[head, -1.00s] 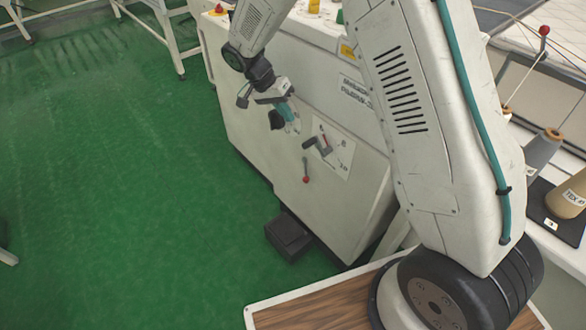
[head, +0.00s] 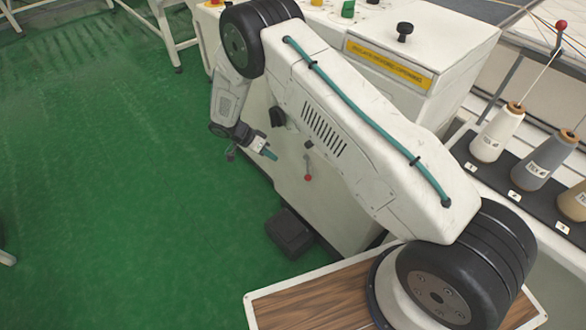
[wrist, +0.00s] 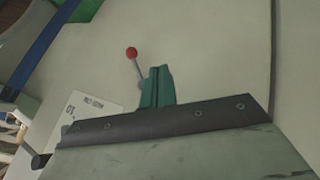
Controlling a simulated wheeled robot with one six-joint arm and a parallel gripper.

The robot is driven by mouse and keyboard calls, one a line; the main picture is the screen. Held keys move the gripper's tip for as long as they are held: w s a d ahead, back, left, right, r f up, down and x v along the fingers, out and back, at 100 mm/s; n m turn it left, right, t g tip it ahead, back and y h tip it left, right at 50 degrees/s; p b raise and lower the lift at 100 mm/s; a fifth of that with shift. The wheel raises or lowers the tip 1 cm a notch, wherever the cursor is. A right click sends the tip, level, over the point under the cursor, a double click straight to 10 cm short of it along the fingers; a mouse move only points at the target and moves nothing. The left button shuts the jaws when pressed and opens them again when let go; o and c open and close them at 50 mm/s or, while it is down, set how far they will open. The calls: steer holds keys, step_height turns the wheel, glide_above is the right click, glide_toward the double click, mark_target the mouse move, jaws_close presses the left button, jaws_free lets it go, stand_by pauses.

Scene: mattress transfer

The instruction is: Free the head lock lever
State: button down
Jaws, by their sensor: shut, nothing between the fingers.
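A thin lever with a red ball knob (head: 307,178) hangs on the pale front panel of the machine. It also shows in the wrist view (wrist: 131,53), just beyond the fingertips. No readable label names it as the head lock lever. My gripper (head: 268,154) is shut and empty, its teal fingers left of the lever in the head view. In the wrist view the fingers (wrist: 158,88) are together, with no contact visible. A white label plate (wrist: 88,108) and a black handle (wrist: 40,160) show at lower left there. My upper arm hides part of the panel in the head view.
A black box (head: 290,233) stands on the green floor by the machine's foot. Thread cones (head: 497,133) stand on a rack at right. A black knob (head: 404,32) sits on the machine top above a yellow sign (head: 389,64).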

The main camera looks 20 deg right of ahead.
steer(key=s+d+f, duration=0.5)
steer(key=d+f, duration=0.1)
steer(key=d, duration=0.2)
steer(key=shift+d+f, duration=0.15)
steer(key=shift+f, duration=0.25)
